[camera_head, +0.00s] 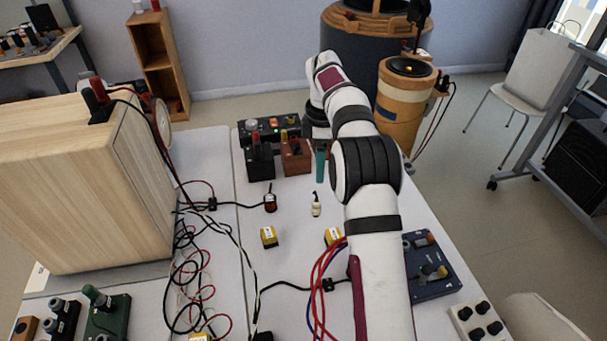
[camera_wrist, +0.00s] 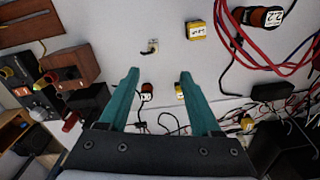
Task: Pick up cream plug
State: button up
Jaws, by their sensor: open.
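The cream plug (camera_head: 316,209) is small, with a dark tip, and stands on the white table left of my arm. In the wrist view the cream plug (camera_wrist: 152,46) lies beyond my fingertips, between their lines and apart from both. My gripper (camera_wrist: 158,74) has two teal fingers, spread open with nothing held between them. In the head view only a teal part of my gripper (camera_head: 320,166) shows, behind the plug and beside the brown terminal box; the rest is hidden by my arm.
A dark red-brown plug (camera_head: 270,203) and yellow blocks (camera_head: 269,237) (camera_head: 333,236) stand near the cream plug. A black box (camera_head: 260,163) and brown box (camera_head: 296,157) are behind. Red and blue cables (camera_head: 322,285) lie in front. A wooden cabinet (camera_head: 85,185) fills the left.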

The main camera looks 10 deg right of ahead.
aim_at(316, 201)
jog(key=shift+n, duration=0.4)
jog(key=f, duration=0.5)
jog(key=w+f, duration=0.1)
jog(key=f, duration=1)
jog(key=shift+w+f, duration=0.25)
jog(key=shift+f, duration=0.1)
grip_shut()
